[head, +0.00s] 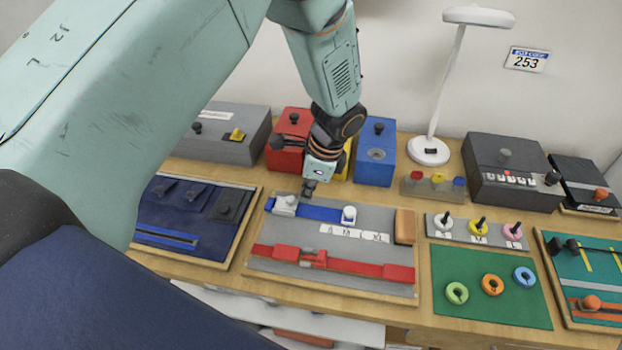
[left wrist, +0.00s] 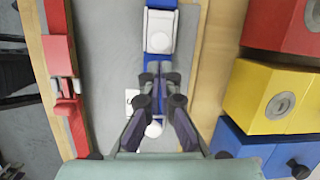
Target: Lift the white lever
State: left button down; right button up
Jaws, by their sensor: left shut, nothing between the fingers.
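A blue strap (head: 318,213) runs along the back of a grey board (head: 330,239). A white buckle-like piece (head: 285,205) with a raised flap sits at the strap's left end. It also shows in the left wrist view (left wrist: 159,32). A second white piece with a rounded top (head: 349,213) stands further right on the strap; in the left wrist view it (left wrist: 153,130) is partly hidden between my fingers. I cannot tell for certain which is the lever. My left gripper (head: 308,191) is shut and empty, pointing down over the strap just right of the buckle; its fingers (left wrist: 161,74) stand apart from the buckle. My right gripper is not in view.
A red strap with a red buckle (head: 314,257) lies in front on the same board. Red, yellow and blue boxes (head: 375,160) stand close behind. A wooden block (head: 405,226) is at the board's right end. A white lamp (head: 428,150) stands at the back right.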

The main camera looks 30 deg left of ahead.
pick_arm(q)
jog(key=shift+x, duration=1.15)
jog(key=shift+a, duration=0.1)
jog(key=shift+r, duration=0.1)
jog(key=shift+w+a+r+p, duration=0.1)
jog(key=shift+r+p, duration=0.05)
jog(key=shift+p, duration=0.35)
jog(key=shift+h, duration=0.4)
jog(key=shift+r, duration=0.1)
jog(key=shift+a+r+h+p, duration=0.15)
jog(key=shift+h+p, duration=0.15)
jog(key=shift+p, duration=0.4)
